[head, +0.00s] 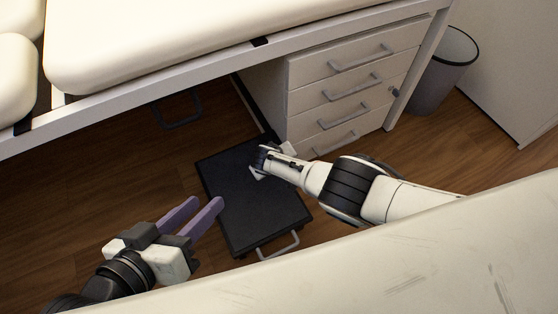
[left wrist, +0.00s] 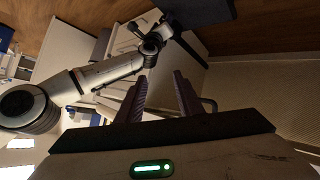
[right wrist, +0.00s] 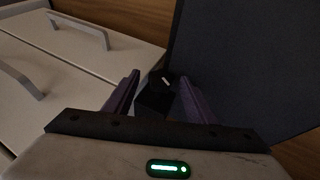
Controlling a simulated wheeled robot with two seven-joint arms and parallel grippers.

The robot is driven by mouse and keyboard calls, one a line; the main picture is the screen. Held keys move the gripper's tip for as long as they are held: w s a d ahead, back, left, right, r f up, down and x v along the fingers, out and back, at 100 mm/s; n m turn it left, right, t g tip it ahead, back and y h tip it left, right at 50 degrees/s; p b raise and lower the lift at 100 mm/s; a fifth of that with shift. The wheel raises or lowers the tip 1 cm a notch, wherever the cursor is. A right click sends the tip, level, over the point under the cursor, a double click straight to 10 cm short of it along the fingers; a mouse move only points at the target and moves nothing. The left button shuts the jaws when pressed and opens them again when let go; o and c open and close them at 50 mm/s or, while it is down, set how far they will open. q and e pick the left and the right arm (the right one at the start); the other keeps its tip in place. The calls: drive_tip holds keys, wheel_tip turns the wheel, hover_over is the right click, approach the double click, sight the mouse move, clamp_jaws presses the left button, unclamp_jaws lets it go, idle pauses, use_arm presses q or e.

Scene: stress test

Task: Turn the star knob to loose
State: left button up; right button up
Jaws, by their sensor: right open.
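A small dark knob-like piece with a white mark (right wrist: 156,92) shows between my right gripper's fingers in the right wrist view. Its outline is too dark to confirm a star shape. My right gripper (right wrist: 161,96) is open, with one purple finger on each side of it; I cannot tell whether they touch it. In the head view my right gripper (head: 266,160) is over the far part of a black slab (head: 258,215), hiding the knob there. My left gripper (head: 198,217) is open and empty, left of the slab; its spread fingers show in the left wrist view (left wrist: 160,96).
A white drawer cabinet (head: 350,85) with grey handles stands close behind my right gripper. A white padded bench (head: 200,40) runs above it. A grey bin (head: 440,75) is at the right. A pale surface (head: 400,265) fills the front. Wooden floor is clear on the left.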

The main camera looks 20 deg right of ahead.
drive_tip(key=shift+s+a+r+p, duration=0.1)
drive_tip(key=shift+s+r+p, duration=0.05)
drive_tip(key=shift+r+p, duration=0.35)
use_arm(q)
drive_tip(key=s+a+f+n+y+p, duration=0.1)
drive_tip(key=s+a+f+y+p, duration=0.1)
drive_tip(key=a+p, duration=0.4)
drive_tip(key=shift+a+y+p, duration=0.15)
drive_tip(key=shift+y+p, duration=0.65)
drive_tip(key=shift+p, duration=1.45)
use_arm(e)
drive_tip(key=v, duration=0.9)
drive_tip(key=shift+s+a, duration=0.1)
